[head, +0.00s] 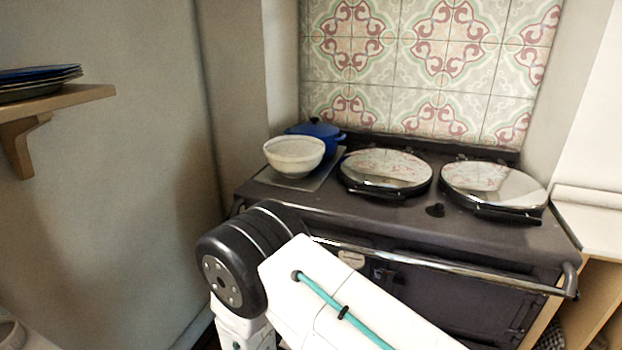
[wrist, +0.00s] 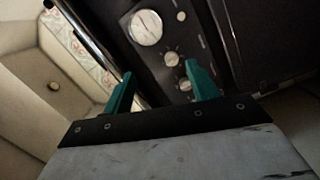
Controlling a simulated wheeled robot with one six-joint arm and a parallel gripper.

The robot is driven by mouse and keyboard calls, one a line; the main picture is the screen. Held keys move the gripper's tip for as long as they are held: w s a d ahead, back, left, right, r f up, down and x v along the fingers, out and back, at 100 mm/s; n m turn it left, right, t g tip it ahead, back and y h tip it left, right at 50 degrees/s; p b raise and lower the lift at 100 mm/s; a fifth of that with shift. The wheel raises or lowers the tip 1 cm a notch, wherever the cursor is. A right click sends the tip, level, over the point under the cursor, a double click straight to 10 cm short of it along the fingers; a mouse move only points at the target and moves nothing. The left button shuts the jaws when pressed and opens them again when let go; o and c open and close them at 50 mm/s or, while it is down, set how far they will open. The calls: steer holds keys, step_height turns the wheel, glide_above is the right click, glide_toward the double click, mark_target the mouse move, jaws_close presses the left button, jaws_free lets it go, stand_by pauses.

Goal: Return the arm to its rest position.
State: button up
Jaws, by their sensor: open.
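My arm shows in the lower middle of the head view, folded in front of the stove, with a white link and a dark joint. My gripper is out of the head view. In the wrist view my gripper (wrist: 160,88) is open, its two teal fingers apart with nothing between them. Beyond the fingers is the dark stove front (wrist: 215,45) with a round dial (wrist: 146,27) and knobs. I cannot tell how far the fingertips are from it.
The dark range stove (head: 460,236) has two round lids and a front rail (head: 440,268). A cream bowl (head: 294,156) and a blue lidded pot (head: 316,131) stand on its left. A wall shelf (head: 60,108) at left holds plates (head: 38,80). A counter (head: 590,225) is at right.

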steer(key=s+d+r+m+g+h, duration=0.1)
steer(key=s+d+r+g+h, duration=0.1)
steer(key=s+d+r+g, duration=0.55)
steer(key=s+d+r+g+h, duration=0.2)
steer(key=s+d+r+g, duration=0.2)
steer(key=d+r+g, duration=0.6)
steer(key=s+d+r+m+t+y, duration=0.1)
steer(key=s+d+r+m+y, duration=0.2)
steer(key=s+d+r+y, duration=0.2)
steer(key=s+d+r+m+t+y, duration=0.2)
steer(key=s+d+r+m+y, duration=0.2)
steer(key=s+r+y, duration=0.3)
steer(key=shift+s+d+r+m, duration=0.15)
steer(key=shift+s+d+r, duration=0.3)
steer(key=shift+s+r, duration=1.35)
steer(key=shift+s+d+r+m, duration=0.15)
steer(key=shift+s+d+r, duration=0.25)
steer(key=shift+r, duration=2.65)
